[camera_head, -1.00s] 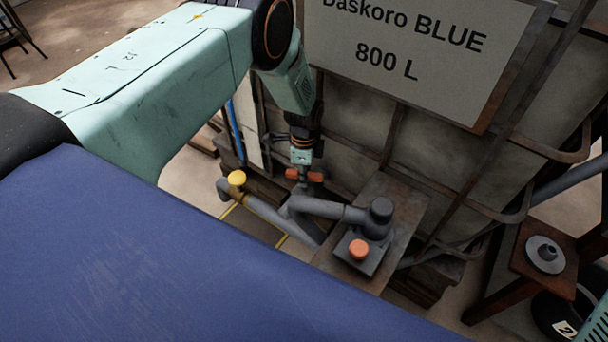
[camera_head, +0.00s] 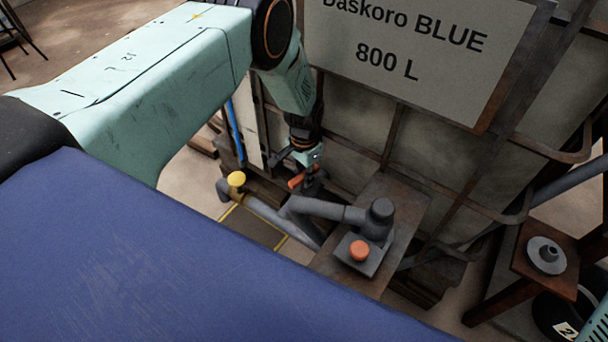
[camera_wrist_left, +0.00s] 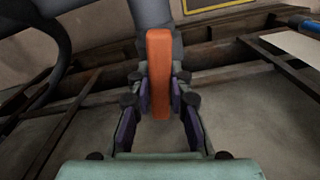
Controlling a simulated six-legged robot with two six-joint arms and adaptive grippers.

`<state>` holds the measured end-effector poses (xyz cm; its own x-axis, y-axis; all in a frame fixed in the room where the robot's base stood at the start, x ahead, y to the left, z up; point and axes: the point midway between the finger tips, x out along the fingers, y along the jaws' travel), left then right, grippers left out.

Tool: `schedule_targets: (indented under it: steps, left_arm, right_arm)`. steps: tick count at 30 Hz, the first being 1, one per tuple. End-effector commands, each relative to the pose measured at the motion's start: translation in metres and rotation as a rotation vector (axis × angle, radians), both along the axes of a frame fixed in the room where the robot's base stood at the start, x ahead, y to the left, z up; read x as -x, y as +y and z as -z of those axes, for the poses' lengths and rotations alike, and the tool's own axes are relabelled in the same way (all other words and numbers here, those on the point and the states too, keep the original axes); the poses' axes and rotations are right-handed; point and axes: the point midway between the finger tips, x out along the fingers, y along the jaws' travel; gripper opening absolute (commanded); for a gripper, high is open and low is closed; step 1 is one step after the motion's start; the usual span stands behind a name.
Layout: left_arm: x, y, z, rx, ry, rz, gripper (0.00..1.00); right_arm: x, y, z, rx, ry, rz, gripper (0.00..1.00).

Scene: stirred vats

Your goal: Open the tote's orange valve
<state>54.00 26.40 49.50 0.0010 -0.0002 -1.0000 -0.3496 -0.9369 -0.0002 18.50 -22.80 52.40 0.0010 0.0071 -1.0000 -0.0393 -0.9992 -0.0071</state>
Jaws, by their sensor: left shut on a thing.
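The tote's orange valve handle (camera_head: 296,182) is a short bar at the foot of the caged tote (camera_head: 350,120), above the grey outlet pipe. It now lies slanted in the head view. My left gripper (camera_head: 308,173) reaches down onto it and is shut on it. In the left wrist view, the handle (camera_wrist_left: 159,60) stands upright in the picture between the two dark fingers of my left gripper (camera_wrist_left: 159,92), with the grey pipe (camera_wrist_left: 148,14) beyond it. The fingers hide part of the handle in the head view. My right gripper is out of view.
A grey pump with an orange button (camera_head: 359,250) stands just right of the valve. A yellow knob (camera_head: 237,179) sits on the pipe to the left. A sign (camera_head: 420,50) hangs on the tote. A wooden stand (camera_head: 520,275) is at right.

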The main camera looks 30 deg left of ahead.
Motion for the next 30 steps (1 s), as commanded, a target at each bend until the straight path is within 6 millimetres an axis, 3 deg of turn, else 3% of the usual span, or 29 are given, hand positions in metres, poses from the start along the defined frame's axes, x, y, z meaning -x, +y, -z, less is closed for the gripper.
schedule_targets:
  steps: [12, 30]
  left_arm:
    - [0.0007, -0.0010, 0.0011, 0.001, 0.001, -0.199, 0.00]
    - [0.0007, -0.0009, 0.0011, 0.001, 0.001, -0.237, 0.00]
  right_arm:
    - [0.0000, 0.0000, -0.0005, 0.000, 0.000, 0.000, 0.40]
    - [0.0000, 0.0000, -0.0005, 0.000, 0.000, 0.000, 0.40]
